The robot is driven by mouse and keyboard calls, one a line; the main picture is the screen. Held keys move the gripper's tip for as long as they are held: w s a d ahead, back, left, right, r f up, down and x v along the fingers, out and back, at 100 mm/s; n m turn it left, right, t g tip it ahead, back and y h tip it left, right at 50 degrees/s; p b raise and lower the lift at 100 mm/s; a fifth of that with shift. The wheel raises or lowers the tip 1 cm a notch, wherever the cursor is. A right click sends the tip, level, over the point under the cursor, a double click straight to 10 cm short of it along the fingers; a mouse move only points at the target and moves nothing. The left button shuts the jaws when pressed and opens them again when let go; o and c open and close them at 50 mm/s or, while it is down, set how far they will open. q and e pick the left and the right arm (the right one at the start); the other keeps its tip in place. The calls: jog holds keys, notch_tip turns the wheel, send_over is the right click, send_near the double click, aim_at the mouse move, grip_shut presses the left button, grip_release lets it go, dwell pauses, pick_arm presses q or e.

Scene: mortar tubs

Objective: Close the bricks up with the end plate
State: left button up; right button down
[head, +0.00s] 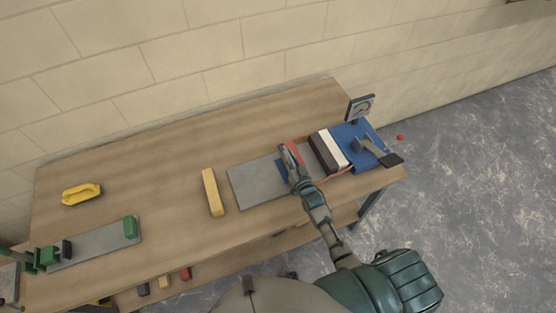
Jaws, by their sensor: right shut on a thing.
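The bricks, a dark one (322,153) and a white one (335,147), stand side by side toward the right end of the table. My right gripper (289,157) is just left of them, shut on an upright reddish plate (298,146) that looks like the end plate. A gap shows between this plate and the dark brick. A small blue part (281,170) shows beside the gripper, and I cannot tell what it belongs to. The fingers and my arm hide part of the plate and its lower edge. My left gripper is not in view.
A grey board (253,187) lies under the gripper's left side. A yellow bar (212,192), a yellow handled tool (82,194) and a green clamp (130,228) are farther left.

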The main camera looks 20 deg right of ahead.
jog(key=shift+a, duration=0.1)
jog(key=c, duration=1.3)
grip_release()
jog(key=shift+a, duration=0.15)
jog(key=shift+o, duration=0.6)
jog(key=shift+a, duration=0.2)
jog(key=s, duration=1.2)
jog(key=shift+d, duration=0.2)
jog(key=shift+d, duration=0.1)
